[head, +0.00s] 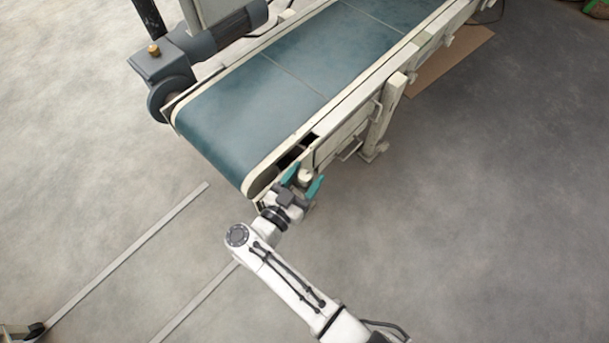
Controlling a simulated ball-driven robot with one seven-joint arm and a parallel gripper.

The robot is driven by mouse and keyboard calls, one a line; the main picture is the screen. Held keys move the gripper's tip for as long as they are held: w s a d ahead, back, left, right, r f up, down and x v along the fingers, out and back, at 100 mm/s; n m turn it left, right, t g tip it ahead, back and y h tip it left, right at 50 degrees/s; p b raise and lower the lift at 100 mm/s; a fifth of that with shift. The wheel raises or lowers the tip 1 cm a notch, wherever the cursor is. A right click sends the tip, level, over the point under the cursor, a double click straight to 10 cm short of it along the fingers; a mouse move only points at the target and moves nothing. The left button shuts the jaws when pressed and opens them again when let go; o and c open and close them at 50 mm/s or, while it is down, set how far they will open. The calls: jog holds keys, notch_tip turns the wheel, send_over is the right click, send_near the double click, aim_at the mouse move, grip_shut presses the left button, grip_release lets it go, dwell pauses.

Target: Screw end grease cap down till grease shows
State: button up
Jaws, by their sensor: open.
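My gripper (306,175) is at the near right corner of the conveyor, beside the end roller. No grease shows. A small brass-coloured cap (153,49) stands upright on the grey drive housing at the upper left, far from my gripper; whether it is a grease cap is unclear.
The conveyor's blue-green belt (265,100) runs away to the upper right. A cream support leg (384,122) stands right of my gripper. A grey motor and gearbox (172,61) sit at the upper left. Metal floor strips (128,260) lie at lower left. The floor at right is clear.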

jog(key=p+v, duration=0.1)
jog(key=v, duration=0.9)
jog(key=shift+s+a, duration=0.15)
jog(key=shift+s, duration=0.25)
